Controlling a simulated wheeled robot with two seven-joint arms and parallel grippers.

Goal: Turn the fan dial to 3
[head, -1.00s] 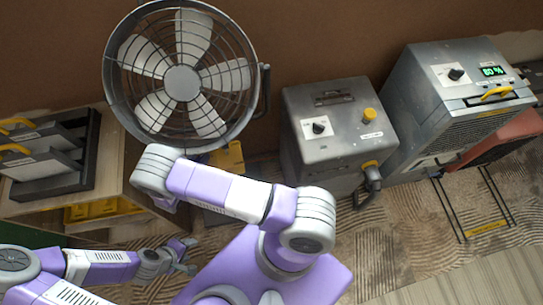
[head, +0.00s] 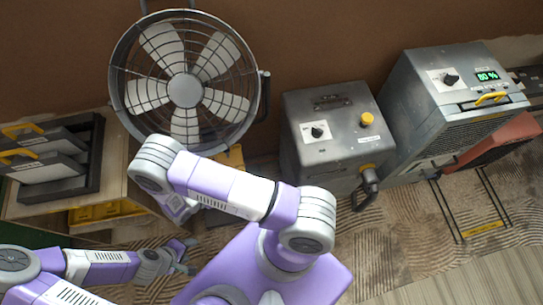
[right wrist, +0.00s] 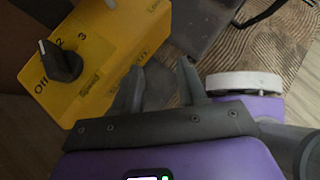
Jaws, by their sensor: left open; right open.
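The fan dial (right wrist: 66,62) is a black knob on a yellow box (right wrist: 112,50) in the right wrist view. Off, 2 and 3 are printed around it, with Speed below. Its white mark points up-left, between Off and 2. My right gripper (right wrist: 160,72) is open and empty, right of the dial and apart from it. In the head view the yellow box (head: 236,158) shows partly under the fan (head: 186,90), and my right arm hides the dial and right gripper. My left gripper (head: 188,256) is open at the lower left, far from the dial.
Right of the fan stand a grey machine (head: 335,140) with a small knob and a larger grey unit (head: 455,110) reading 80 %. A wooden bench (head: 118,185) with grey filter panels (head: 45,160) stands left. Ridged floor lies in front.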

